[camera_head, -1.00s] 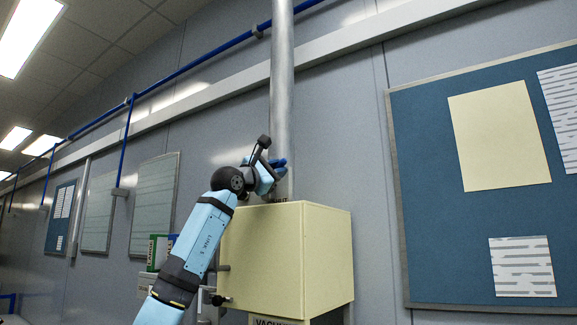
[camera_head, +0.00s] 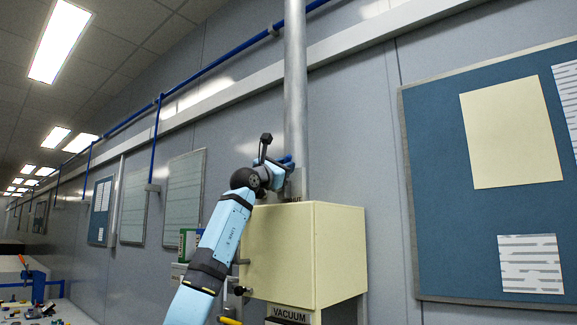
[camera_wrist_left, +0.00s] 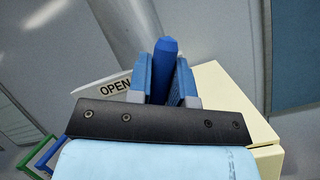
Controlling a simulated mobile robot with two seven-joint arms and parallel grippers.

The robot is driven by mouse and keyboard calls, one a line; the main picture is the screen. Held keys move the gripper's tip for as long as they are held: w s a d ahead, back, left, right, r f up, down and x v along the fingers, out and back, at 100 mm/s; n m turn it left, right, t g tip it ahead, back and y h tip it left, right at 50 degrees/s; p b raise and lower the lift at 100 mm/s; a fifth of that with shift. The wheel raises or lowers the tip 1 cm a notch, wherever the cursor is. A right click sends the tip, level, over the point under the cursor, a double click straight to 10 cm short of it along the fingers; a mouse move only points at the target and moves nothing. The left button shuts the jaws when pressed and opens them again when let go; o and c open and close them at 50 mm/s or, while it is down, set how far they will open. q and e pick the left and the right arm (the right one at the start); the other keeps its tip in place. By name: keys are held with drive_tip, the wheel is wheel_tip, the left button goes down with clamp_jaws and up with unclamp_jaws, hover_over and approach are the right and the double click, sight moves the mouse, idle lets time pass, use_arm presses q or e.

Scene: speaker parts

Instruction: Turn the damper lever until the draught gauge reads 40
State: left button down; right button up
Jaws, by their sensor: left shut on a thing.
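The blue damper lever (camera_wrist_left: 166,62) shows in the left wrist view as a blue bar with a pointed tip, standing up between my fingers. My left gripper (camera_wrist_left: 165,85) is shut on it, one finger on each side. In the head view my left gripper (camera_head: 286,163) is at the metal duct (camera_head: 296,90), just above the cream cabinet; the lever is mostly hidden there by my wrist. A white plate marked OPEN (camera_wrist_left: 112,86) lies left of the fingers in the wrist view. I cannot make out the draught gauge in either view. My right gripper is out of view.
The cream cabinet (camera_head: 300,255) stands close below my left wrist, with a VACUUM label (camera_head: 290,315) under it. A blue pinboard (camera_head: 440,200) hangs at the right. Green binders (camera_head: 187,244) stand left of the cabinet. A cluttered bench (camera_head: 45,312) is at lower left.

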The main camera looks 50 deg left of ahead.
use_arm(q)
drive_tip(key=shift+r, duration=0.1)
idle(0.4)
drive_tip(key=c, duration=1)
unclamp_jaws()
drive_tip(key=shift+c, duration=0.2)
drive_tip(key=shift+s+f, duration=0.3)
drive_tip(key=shift+s, duration=0.1)
drive_tip(key=b+v, duration=0.5)
drive_tip(key=v, duration=0.8)
drive_tip(key=shift+r+b, duration=0.15)
drive_tip(key=shift+b, duration=0.2)
drive_tip(key=shift+d, duration=0.1)
